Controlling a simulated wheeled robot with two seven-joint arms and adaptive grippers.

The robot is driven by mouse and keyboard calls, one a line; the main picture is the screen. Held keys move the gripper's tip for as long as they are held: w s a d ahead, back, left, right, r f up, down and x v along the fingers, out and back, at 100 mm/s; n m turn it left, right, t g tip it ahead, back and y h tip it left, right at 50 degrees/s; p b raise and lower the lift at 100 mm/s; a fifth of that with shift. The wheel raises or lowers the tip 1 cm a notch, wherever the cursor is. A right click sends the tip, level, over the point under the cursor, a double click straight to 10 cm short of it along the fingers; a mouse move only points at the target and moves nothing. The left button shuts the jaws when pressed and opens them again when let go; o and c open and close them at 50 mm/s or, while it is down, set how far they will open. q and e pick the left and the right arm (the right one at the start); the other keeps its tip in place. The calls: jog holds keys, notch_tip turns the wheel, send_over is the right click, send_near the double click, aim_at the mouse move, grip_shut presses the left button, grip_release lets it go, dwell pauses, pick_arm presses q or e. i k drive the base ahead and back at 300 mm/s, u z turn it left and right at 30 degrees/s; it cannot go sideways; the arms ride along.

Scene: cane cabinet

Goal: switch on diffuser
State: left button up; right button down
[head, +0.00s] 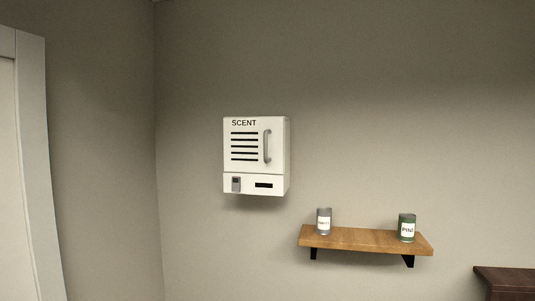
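The diffuser (279,147) is a white wall-mounted box in the head view, left of centre, with "SCENT" printed at its top. Its front has several dark horizontal slots and a grey vertical handle (267,146) on the right; the front looks closed. Below, a small grey switch-like part (236,184) with a dark upper area sits at the lower left. A dark narrow slot (264,185) is at the lower right. The switch's position is too small to tell. Neither of my grippers shows in the view.
A wooden wall shelf (365,239) at lower right carries a grey can (324,222) and a green can labelled "PINE" (407,228). A dark brown furniture top (508,277) shows at the far lower right. A white door frame (34,170) stands at the left. The wall around the diffuser is clear.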

aim_at(236, 182)
jog(key=k, duration=0.65)
jog(key=z, duration=0.75)
jog(key=i, duration=1.5)
jog(key=u, duration=0.4)
